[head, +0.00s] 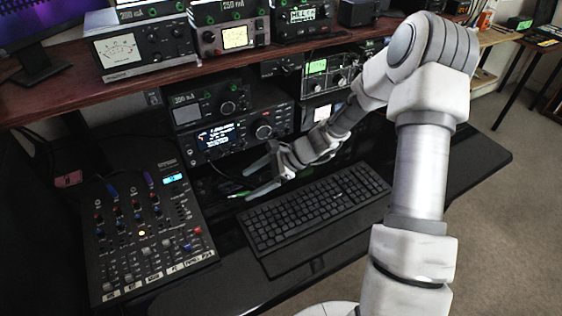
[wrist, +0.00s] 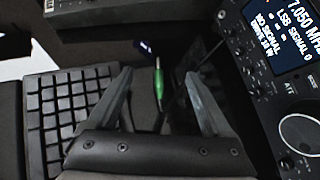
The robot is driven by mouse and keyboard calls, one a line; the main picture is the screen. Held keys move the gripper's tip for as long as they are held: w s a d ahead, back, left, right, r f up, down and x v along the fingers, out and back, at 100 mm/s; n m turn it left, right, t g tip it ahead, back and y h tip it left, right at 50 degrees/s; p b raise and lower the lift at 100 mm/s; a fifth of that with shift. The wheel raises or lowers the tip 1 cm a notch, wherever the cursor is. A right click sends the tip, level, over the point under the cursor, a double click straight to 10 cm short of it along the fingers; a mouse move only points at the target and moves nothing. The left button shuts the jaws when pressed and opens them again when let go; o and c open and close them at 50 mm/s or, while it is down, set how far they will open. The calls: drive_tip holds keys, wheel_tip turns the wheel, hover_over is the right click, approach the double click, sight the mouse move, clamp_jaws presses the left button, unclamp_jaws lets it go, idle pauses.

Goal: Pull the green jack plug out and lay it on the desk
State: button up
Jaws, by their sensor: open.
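The green jack plug (wrist: 158,86) shows in the wrist view between my spread fingers, with a thin pale tip at its upper end. In the head view the plug (head: 241,194) is a small green piece low over the black desk, left of the keyboard. No socket shows around its tip, and it appears to lie on the desk. My gripper (head: 247,185) is open just above the plug. In the wrist view the gripper (wrist: 159,74) has a finger on each side, with a gap to the plug on both sides.
A black keyboard (head: 315,215) lies right of the plug, and a mixer (head: 145,232) with knobs stands to the left. A radio (head: 235,135) with a lit display stands behind. A shelf (head: 170,76) with meters overhangs the desk. Dark desk shows between mixer and keyboard.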

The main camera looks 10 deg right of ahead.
drive_tip(key=p+v, duration=0.2)
drive_tip(key=v, duration=1.2)
